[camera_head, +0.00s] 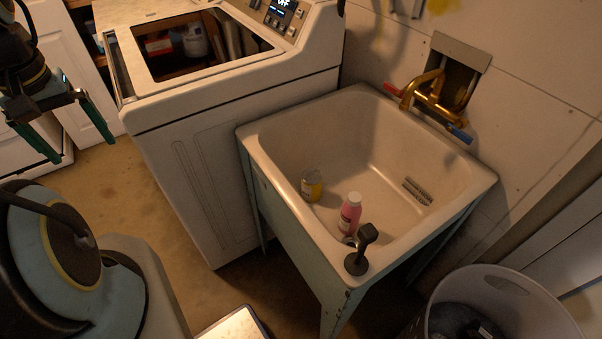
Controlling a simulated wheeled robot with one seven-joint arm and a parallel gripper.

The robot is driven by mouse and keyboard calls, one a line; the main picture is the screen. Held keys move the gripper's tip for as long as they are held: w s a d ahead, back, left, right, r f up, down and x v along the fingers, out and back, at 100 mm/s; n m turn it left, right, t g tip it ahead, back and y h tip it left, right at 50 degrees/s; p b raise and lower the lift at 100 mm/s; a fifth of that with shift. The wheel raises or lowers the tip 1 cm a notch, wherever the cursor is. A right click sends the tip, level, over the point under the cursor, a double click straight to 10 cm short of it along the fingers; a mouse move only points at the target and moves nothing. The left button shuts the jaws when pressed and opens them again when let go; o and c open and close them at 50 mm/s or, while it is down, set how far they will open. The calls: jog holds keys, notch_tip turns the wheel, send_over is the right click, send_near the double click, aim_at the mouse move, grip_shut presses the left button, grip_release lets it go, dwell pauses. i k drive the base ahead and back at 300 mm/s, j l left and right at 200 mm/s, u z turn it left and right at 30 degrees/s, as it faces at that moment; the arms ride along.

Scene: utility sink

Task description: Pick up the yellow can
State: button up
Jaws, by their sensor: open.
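The yellow can (311,185) stands inside the utility sink (262,160), on its floor near the front left wall. It is small, with a pale top. A pink bottle (350,212) with a white cap stands to its right in the sink. My gripper (73,142) is at the far left of the view, well away from the sink and the can. Its two green fingers point down and are spread apart with nothing between them.
A white washing machine (190,160) stands left of the sink. A dark plunger-like object (360,255) is at the sink's front corner. A brass faucet (432,100) hangs over the back rim. A grey bin (500,280) stands at lower right.

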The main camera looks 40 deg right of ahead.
aim_at(311, 178)
jog(key=i+j+z, duration=0.1)
jog(key=z, duration=0.85)
